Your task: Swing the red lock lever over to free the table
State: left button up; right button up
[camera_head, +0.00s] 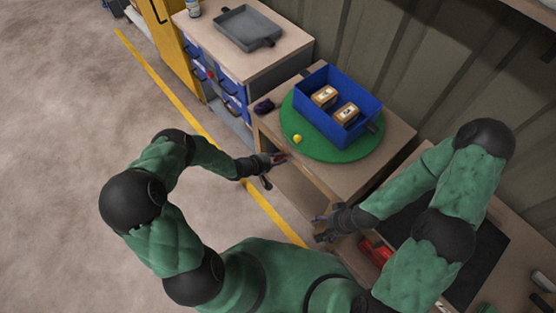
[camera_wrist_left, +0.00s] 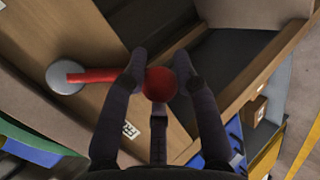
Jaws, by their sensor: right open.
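The red lock lever (camera_wrist_left: 98,75) runs from a grey round pivot (camera_wrist_left: 65,77) on the wooden front to a red ball knob (camera_wrist_left: 160,84). In the head view my left gripper (camera_head: 279,162) is at the bench's front left, mostly hiding the lever. The round green table (camera_head: 310,145) lies on the bench top and carries a blue bin (camera_head: 318,120). My right gripper (camera_head: 318,228) is open and empty near the bench's front edge.
Two brown boxes stand in the bin. A yellow knob (camera_head: 297,139) and a dark object (camera_head: 263,106) are near the green table's left side. A drawer cabinet with a grey tray (camera_head: 247,27) stands behind left. A red item (camera_head: 376,252) lies at the right bench.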

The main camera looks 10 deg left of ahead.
pick_arm(q)
jog(key=o, duration=0.3)
jog(key=shift+a, duration=0.1)
jog(key=shift+f, duration=0.1)
